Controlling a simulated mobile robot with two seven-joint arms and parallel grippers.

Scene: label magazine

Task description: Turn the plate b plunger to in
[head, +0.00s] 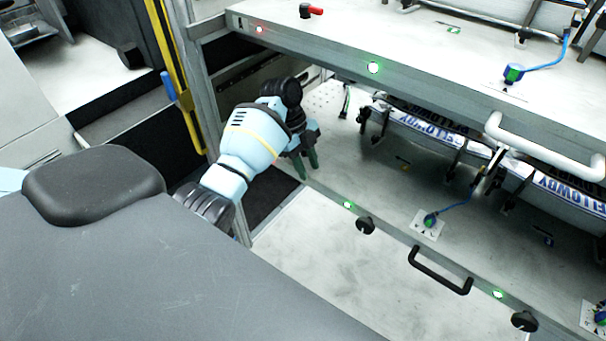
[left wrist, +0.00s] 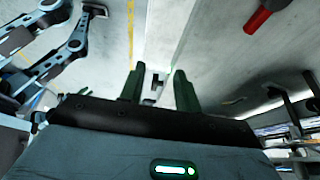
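My left gripper (head: 304,165) reaches over the left end of the lower plate (head: 392,190), under the upper plate (head: 430,75). Its two green fingers also show in the left wrist view (left wrist: 157,82), apart with a gap between them. A small black part (left wrist: 158,84) shows beyond the fingers, in line with the gap; I cannot tell whether it is the plunger. A small dark upright piece (head: 344,101) stands on the lower plate behind the gripper. No plate letter is readable, so I cannot tell which piece is the plate b plunger. My right gripper is out of view.
The lower plate's front edge has black knobs (head: 365,226), a black handle (head: 440,270) and green lights. A red-tipped lever (head: 311,11) sits on the upper plate. A red cylinder (left wrist: 267,15) shows in the left wrist view. Printed label strips (head: 425,130) lie behind clamps. A yellow post (head: 178,75) stands left.

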